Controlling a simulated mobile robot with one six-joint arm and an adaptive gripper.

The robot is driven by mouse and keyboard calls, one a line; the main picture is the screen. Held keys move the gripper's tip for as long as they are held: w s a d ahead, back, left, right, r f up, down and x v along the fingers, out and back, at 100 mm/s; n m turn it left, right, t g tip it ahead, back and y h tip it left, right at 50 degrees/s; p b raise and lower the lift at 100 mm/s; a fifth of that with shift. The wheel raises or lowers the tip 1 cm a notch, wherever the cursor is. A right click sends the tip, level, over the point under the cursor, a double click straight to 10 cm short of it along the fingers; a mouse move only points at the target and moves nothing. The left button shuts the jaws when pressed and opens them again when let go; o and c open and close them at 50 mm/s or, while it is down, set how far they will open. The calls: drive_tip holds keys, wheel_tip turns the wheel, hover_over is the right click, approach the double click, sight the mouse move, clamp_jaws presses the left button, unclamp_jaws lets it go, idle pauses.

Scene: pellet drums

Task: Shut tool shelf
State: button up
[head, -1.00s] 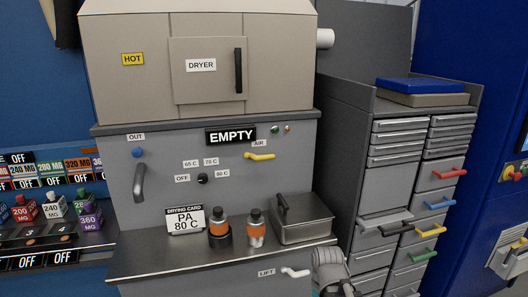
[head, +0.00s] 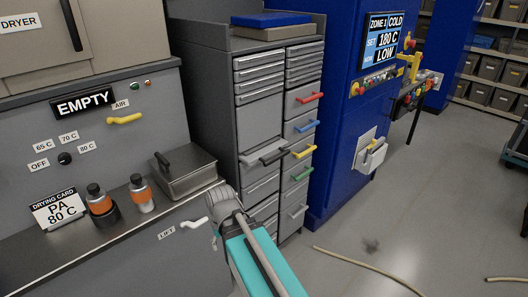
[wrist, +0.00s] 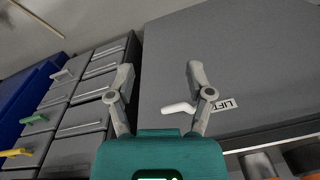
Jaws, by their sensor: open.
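The tool shelf (head: 262,157) appears to be the thin, dark-handled shelf in the left column of the grey drawer cabinet (head: 208,85). It sticks out from the cabinet front, with a dark gap above it. My gripper (wrist: 159,75) is open and empty in the wrist view, apart from the drawers. A white lever labelled LIFT (wrist: 179,108) shows between and beyond its fingers. In the head view my arm rises from the bottom, below and left of the shelf; my fingertips cannot be made out there.
The drawers right of the shelf have red (head: 310,98), blue (head: 306,126), yellow (head: 304,152) and green (head: 301,173) handles. The dryer bench (head: 120,225) holds a lidded metal box (head: 185,178) and two bottles.

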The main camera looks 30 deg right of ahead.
drive_tip(key=w+d+f+m+t+y+b, duration=0.2)
drive_tip(key=w+d+f+y+b, duration=0.3)
drive_tip(key=w, duration=0.4)
drive_tip(key=m+t+y+b, duration=0.7)
drive_tip(key=t+b, duration=0.7)
drive_tip(key=b, duration=0.1)
approach(280, 158)
drive_tip(key=r+v, duration=0.1)
drive_tip(key=v, duration=0.2)
drive_tip(key=shift+w+f, duration=0.1)
drive_tip(key=shift+f, duration=0.35)
drive_tip(key=shift+w, duration=0.1)
drive_tip(key=p+x, duration=0.2)
drive_tip(key=x, duration=1.1)
drive_tip(key=shift+w+a+f+p, duration=0.1)
drive_tip(key=shift+w+a+p, duration=0.1)
drive_tip(key=shift+w+p, duration=0.1)
drive_tip(key=shift+c, duration=0.2)
